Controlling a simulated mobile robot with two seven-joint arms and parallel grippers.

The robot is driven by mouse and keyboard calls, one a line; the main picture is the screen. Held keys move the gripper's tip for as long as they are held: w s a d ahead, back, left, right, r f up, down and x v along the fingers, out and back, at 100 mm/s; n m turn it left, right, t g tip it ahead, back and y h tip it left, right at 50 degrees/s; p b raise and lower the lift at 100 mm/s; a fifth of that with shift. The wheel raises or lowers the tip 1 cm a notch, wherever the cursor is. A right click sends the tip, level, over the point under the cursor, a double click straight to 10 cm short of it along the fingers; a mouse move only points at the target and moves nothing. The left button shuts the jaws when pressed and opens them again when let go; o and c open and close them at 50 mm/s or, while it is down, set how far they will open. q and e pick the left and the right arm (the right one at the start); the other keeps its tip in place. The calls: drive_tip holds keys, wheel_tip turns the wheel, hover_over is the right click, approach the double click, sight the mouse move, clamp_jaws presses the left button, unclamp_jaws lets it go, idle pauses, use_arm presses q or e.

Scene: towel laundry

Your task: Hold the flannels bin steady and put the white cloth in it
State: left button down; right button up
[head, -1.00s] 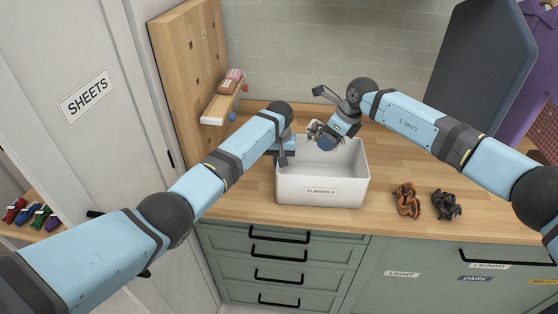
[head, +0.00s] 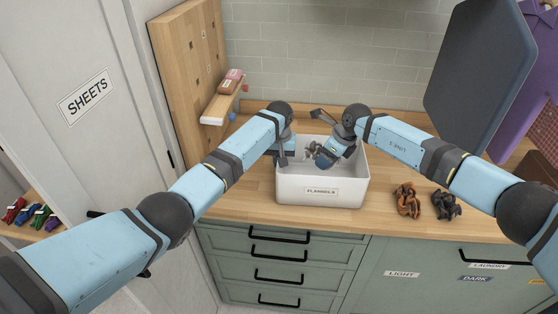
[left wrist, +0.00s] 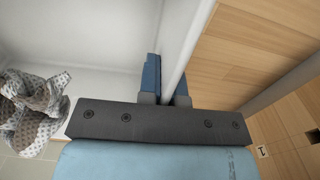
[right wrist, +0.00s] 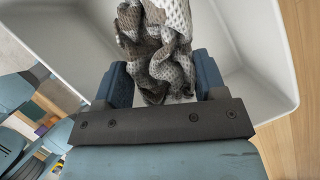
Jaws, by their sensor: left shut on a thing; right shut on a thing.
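The white flannels bin (head: 335,198) stands upright on the wooden counter, its label facing front. My left gripper (head: 283,160) is shut on the bin's left wall. In the left wrist view that wall (left wrist: 182,52) runs between the two fingers. My right gripper (head: 317,158) is inside the bin's opening, tilted down, shut on the crumpled white cloth (head: 312,149), which has grey patches. The cloth also shows between the fingers in the right wrist view (right wrist: 158,42) and at the left of the left wrist view (left wrist: 32,108). Whether the cloth touches the bin floor is not clear.
A brown cloth (head: 406,201) and a dark cloth (head: 446,205) lie on the counter right of the bin. A pegboard with a small shelf (head: 222,104) stands at the left. A dark panel (head: 478,75) stands at the back right.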

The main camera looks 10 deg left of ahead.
drive_tip(key=shift+f, duration=0.45)
drive_tip(key=o, duration=1)
drive_tip(key=v, duration=1.2)
drive_tip(key=shift+d, duration=0.1)
use_arm(q)
drive_tip(key=c, duration=1.2)
unclamp_jaws()
drive_tip(key=shift+r, duration=0.15)
